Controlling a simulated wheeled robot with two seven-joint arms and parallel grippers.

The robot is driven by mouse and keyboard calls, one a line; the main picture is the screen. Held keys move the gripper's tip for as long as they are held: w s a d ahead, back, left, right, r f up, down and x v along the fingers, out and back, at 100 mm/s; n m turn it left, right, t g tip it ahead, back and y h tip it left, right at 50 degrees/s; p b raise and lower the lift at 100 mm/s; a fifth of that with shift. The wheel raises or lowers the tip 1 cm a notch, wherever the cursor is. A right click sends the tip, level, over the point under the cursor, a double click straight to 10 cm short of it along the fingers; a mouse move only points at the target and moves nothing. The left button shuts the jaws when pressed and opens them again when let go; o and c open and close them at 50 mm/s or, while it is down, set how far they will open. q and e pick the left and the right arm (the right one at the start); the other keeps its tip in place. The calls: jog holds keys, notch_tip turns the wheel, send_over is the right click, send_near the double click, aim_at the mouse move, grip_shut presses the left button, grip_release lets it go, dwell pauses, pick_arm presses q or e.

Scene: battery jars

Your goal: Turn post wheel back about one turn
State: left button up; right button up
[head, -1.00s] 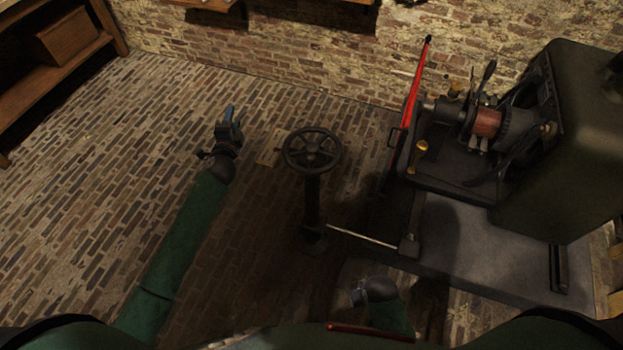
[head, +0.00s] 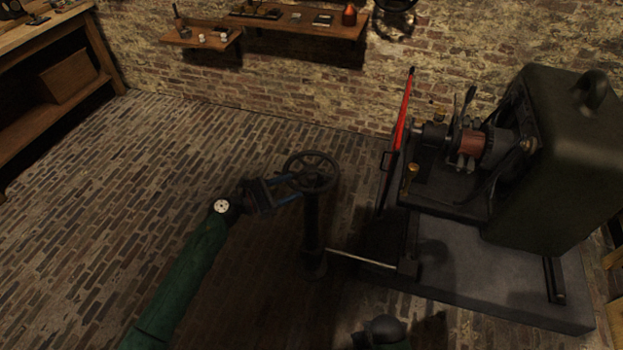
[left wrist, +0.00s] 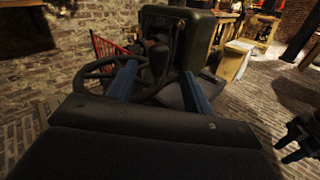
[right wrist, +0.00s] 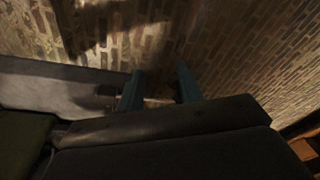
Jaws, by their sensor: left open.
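The post wheel (head: 318,160) is a dark spoked handwheel lying flat on top of a dark upright post (head: 312,230). My left gripper (head: 299,186) reaches in from the left with its blue fingers at the wheel's near-left rim. In the left wrist view the fingers (left wrist: 160,78) are spread apart, with the wheel's rim (left wrist: 92,68) running by them and part of it between them. I cannot tell whether they touch it. My right gripper (right wrist: 160,88) has its fingers apart and nothing between them. In the head view my right arm shows low, right of the post.
Right of the post stands a machine on a grey plinth (head: 500,287), with a dark green housing (head: 570,165) and a red bar (head: 401,115). A thin pale rod (head: 360,258) runs from the post's foot to the plinth. Brick floor left of the post is clear.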

aim_at(312, 179)
pick_arm(q)
jog(key=p+x, duration=0.2)
jog(key=x, duration=0.5)
jog(key=shift+p, duration=0.4)
jog(key=shift+w+d, duration=0.25)
jog(key=shift+d, duration=0.1)
pick_arm(e)
notch_tip(312, 179, down, 12)
jog(key=s+d, duration=0.1)
jog(key=s, duration=0.1)
jog(key=shift+s+d, duration=0.4)
jog(key=shift+f, duration=0.1)
pick_arm(q)
grip_shut()
pick_arm(e)
jog(key=shift+s, duration=0.1)
